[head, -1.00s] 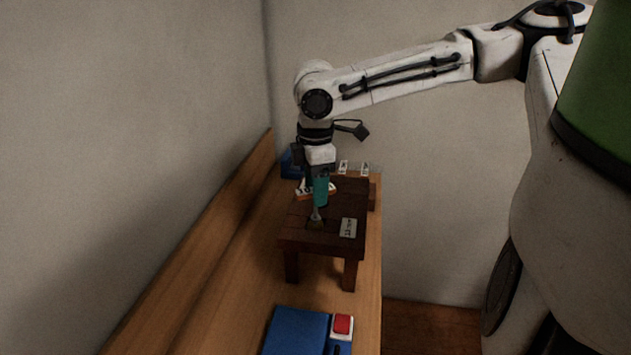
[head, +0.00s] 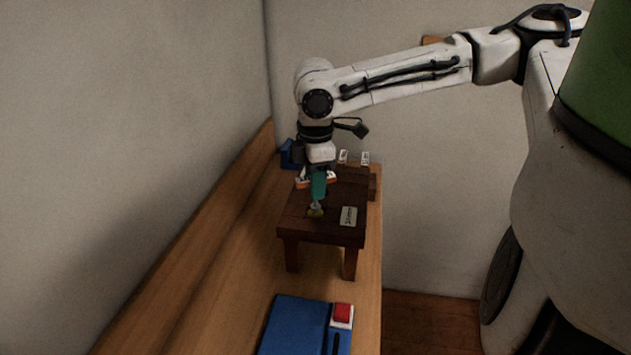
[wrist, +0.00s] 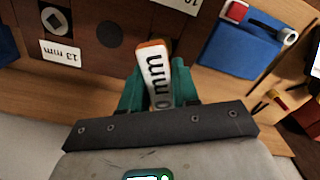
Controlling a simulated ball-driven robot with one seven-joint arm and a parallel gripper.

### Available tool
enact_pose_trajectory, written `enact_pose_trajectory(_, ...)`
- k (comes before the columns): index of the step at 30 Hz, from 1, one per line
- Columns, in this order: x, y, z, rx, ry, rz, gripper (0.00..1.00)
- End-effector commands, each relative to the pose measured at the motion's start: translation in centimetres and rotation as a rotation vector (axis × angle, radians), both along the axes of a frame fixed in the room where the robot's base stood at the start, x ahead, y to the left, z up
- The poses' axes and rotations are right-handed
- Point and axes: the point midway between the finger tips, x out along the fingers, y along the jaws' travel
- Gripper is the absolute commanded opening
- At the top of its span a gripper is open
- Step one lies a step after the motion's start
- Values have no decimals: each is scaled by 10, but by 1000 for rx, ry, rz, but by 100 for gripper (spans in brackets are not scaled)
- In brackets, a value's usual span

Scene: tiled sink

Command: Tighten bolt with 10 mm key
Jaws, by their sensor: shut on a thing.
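My gripper (head: 318,187) has teal fingers and is over the dark wooden stand (head: 298,228) in the head view. In the wrist view the gripper (wrist: 158,90) is shut on the 10 mm key (wrist: 156,66), whose white, orange-edged handle reads "0 mm" and stands between the fingers. The key's working end is hidden. In the head view a small yellowish piece (head: 316,212) shows on the stand just under the fingertips; I cannot tell whether the key touches it. In the wrist view a bolt head (wrist: 54,20) sits by the "13 mm" label (wrist: 60,51). The 10 mm bolt is not clearly visible.
A blue box (head: 292,322) with a red button (head: 342,313) lies in front of the stand on the wooden bench (head: 240,268). A white label (head: 349,216) lies on the stand. Small white labels (head: 343,156) stand behind. A wooden backboard and wall close the left side.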

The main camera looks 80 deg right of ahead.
Motion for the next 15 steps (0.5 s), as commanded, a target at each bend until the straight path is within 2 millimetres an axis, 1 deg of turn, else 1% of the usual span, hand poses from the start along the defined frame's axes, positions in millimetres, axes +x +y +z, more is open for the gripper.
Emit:
enact_pose_trajectory(12, 0, 0, 0, 0, 0, -2, 8)
enact_pose_trajectory(15, 0, 0, 1, 2, -1, -48, 8)
